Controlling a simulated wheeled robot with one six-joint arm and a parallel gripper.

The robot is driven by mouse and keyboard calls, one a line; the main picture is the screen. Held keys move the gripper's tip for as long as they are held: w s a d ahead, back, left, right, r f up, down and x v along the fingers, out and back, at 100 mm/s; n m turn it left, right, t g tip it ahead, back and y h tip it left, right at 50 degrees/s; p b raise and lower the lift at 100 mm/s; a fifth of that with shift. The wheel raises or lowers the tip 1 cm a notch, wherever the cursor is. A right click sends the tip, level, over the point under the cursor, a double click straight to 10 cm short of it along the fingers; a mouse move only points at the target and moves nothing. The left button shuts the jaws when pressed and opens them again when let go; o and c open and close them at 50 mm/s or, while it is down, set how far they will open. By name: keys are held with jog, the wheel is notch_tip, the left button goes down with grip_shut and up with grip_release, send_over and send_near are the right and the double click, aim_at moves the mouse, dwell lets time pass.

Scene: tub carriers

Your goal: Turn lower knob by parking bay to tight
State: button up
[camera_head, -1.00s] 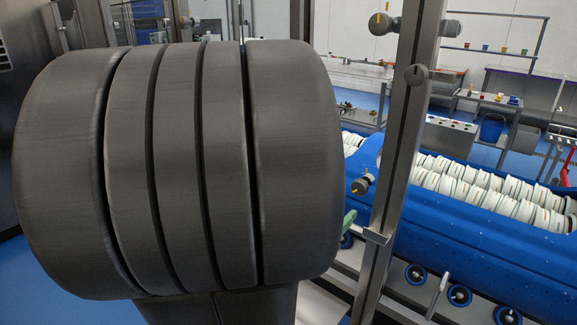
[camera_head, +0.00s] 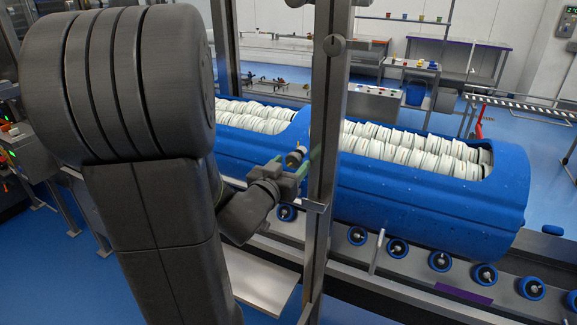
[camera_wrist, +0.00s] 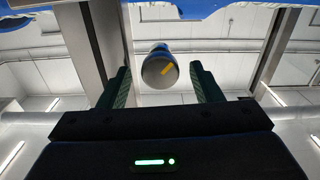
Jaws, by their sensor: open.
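The lower knob (camera_head: 296,157) is a dark round knob with a yellow mark, beside the steel post (camera_head: 325,130) in the head view. In the wrist view the knob (camera_wrist: 158,72) faces me, its orange-yellow mark slanting up to the right. My gripper (camera_head: 294,164) is at the knob, its green fingers apart. In the wrist view my gripper (camera_wrist: 163,82) is open, with one finger on either side of the knob and a visible gap to each. I cannot tell how deep the knob sits between the fingertips.
A grey round fitting (camera_head: 334,45) is higher on the post. Behind the post lies a long blue tub carrier (camera_head: 430,205) filled with white tubs, above a roller track (camera_head: 440,261). A white plate (camera_head: 262,284) lies below my arm.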

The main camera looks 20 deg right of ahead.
jog(key=c, duration=1)
